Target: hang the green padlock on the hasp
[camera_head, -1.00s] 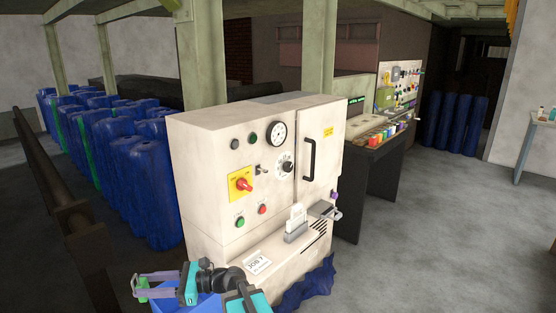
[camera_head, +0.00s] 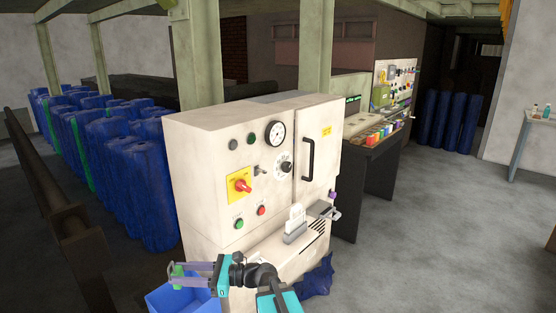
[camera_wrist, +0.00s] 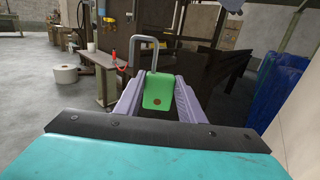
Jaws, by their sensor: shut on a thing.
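The green padlock (camera_wrist: 158,91) is between the jaws of my gripper (camera_wrist: 154,88) in the wrist view, its grey U-shaped shackle pointing up. In the head view the padlock (camera_head: 178,271) shows small between the fingers of my gripper (camera_head: 180,275), above a blue bin and in front of the pale cabinet's lower left. The gripper is shut on the padlock's body. A small grey fitting (camera_head: 330,213) with a purple piece sticks out at the cabinet's right edge; I cannot tell whether it is the hasp. Padlock and fitting are well apart.
The pale cabinet (camera_head: 227,150) carries a red knob on a yellow plate (camera_head: 240,187), buttons, a gauge and a black door handle (camera_head: 308,159). The blue bin (camera_head: 170,298) is below my gripper. Grey floor (camera_head: 440,220) at right is open.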

